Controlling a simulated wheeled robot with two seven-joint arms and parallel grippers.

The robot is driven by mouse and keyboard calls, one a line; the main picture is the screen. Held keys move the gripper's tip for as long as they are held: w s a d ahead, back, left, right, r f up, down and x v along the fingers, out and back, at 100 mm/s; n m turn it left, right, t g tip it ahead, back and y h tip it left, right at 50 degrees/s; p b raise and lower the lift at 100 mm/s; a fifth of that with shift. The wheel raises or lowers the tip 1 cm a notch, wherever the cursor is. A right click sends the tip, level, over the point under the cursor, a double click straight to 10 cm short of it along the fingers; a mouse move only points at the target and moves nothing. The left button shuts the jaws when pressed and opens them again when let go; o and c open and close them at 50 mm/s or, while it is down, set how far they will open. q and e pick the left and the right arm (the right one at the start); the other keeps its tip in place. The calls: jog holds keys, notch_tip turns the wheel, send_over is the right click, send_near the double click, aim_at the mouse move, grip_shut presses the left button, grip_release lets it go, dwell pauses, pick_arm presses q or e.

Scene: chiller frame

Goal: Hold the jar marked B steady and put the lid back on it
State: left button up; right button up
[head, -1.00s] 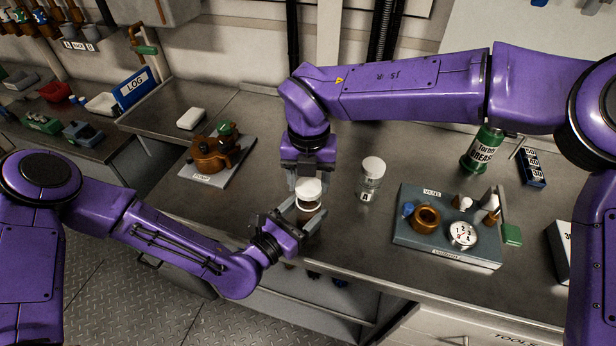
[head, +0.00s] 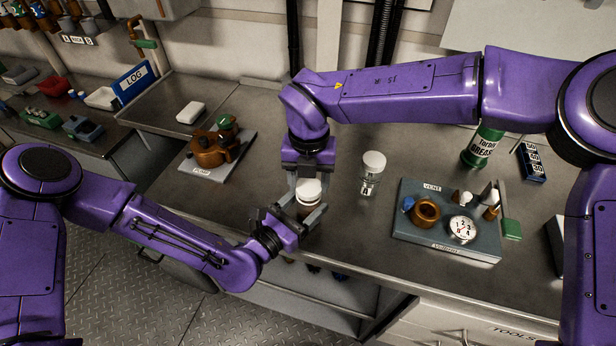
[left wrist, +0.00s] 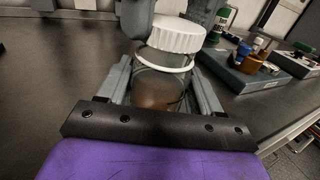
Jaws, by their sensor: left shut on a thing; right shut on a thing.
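The held jar (head: 308,207) is clear with brown contents and stands upright at the bench's front edge. Its letter is hidden. My left gripper (head: 302,213) is shut around its body, with one finger on each side in the left wrist view (left wrist: 160,88). The white ribbed lid (head: 309,188) is at the jar's mouth, gripped from above by my right gripper (head: 309,178). In the left wrist view the lid (left wrist: 177,34) sits just above a white ring on the jar neck. I cannot tell whether it is seated.
A lidded jar marked A (head: 371,175) stands just right of my right gripper. A grey tray (head: 408,236) with brass parts and a dial is further right. A copper pump (head: 208,150) on a plate is at left.

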jog(key=shift+f, duration=0.35)
jog(key=m, duration=1.1)
jog(key=shift+m, duration=0.3)
jog(key=m, duration=1.1)
jog(key=shift+s, duration=0.1)
jog(key=m, duration=0.3)
jog(key=shift+a+m, duration=0.1)
jog(key=shift+m, duration=0.2)
jog(key=o, duration=1)
